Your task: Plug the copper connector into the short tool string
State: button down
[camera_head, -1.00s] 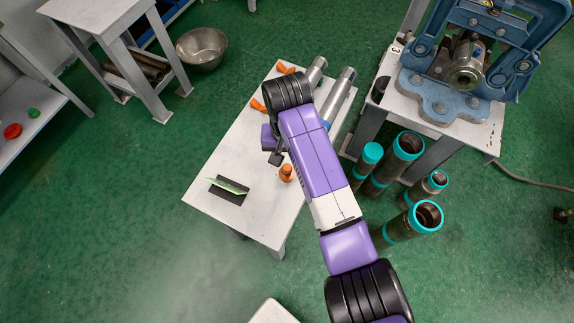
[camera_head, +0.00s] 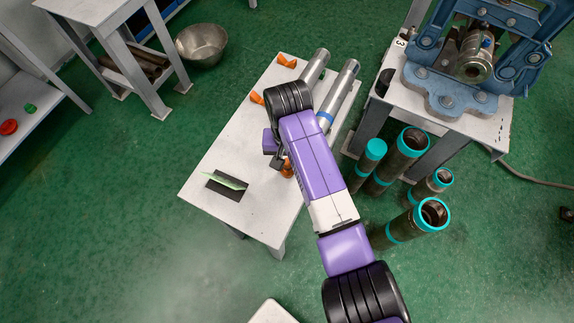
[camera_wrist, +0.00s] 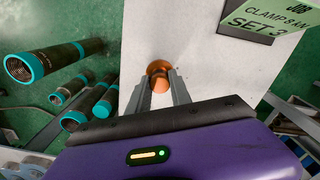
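The copper connector (camera_head: 287,170) stands on the white table (camera_head: 215,168), partly hidden by my arm in the head view. In the wrist view the copper connector (camera_wrist: 159,70) shows just beyond and between my fingertips. My gripper (camera_wrist: 158,82) is open, with a finger on each side of the line to the connector; I cannot tell if they touch it. In the head view my gripper (camera_head: 280,161) is low over the table beside the connector. Two silver tool strings lie at the table's far right, one left (camera_head: 316,65) and one right with a blue band (camera_head: 343,90). My arm hides part of the left one.
Orange supports (camera_head: 286,62) lie at the table's far end. A green job card (camera_head: 224,180) stands in a black holder near the left edge. Several teal-ended pipes (camera_head: 404,152) stand on the floor to the right, below a blue pipe vise (camera_head: 440,95) on its bench.

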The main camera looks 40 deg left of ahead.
jog(key=shift+r+p, duration=2.55)
